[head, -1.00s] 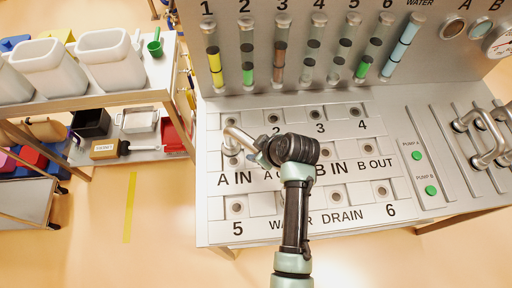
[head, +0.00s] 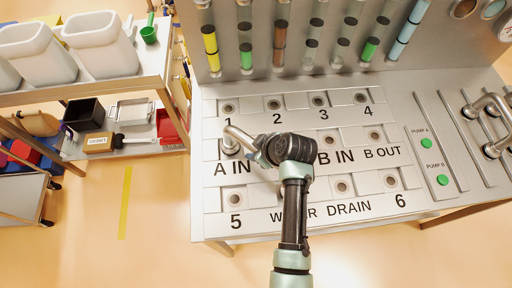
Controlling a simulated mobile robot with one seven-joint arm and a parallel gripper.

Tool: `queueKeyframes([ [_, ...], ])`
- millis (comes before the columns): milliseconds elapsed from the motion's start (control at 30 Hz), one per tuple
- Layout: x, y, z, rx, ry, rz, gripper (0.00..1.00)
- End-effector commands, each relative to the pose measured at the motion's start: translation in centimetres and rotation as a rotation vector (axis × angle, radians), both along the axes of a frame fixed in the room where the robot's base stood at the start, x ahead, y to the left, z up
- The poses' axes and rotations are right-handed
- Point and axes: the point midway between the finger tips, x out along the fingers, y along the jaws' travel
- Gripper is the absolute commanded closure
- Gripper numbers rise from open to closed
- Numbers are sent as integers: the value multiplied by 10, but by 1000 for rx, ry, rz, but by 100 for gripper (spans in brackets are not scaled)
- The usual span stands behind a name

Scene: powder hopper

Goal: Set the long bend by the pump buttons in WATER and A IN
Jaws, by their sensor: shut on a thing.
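A silver bent pipe (head: 238,134) arches over the panel (head: 210,172) at the A IN port. Its left end is at that port; whether it is seated there cannot be told. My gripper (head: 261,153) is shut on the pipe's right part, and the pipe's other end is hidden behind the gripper. My arm covers part of the WATER label (head: 283,216), its port and the A OUT area. The green PUMP A button (head: 426,143) and PUMP B button (head: 442,180) are at the right. More silver bent pipes (head: 488,103) are in the slotted area beyond them.
Upright tubes with coloured contents (head: 210,45) line the back wall. A shelf cart with white bins (head: 100,45) stands at left, with floor between it and the panel. Ports 5 (head: 237,195) and 6 (head: 391,182) are uncovered.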

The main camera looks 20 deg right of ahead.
Motion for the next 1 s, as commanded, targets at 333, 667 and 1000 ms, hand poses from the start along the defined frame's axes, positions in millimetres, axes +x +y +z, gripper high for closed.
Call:
queueKeyframes([
  [333,2,-1,-1,-1,-7,0,100],
  [667,1,0,-2,-1,-3,0,25],
  [1000,-5,-1,4,0,0,0,25],
])
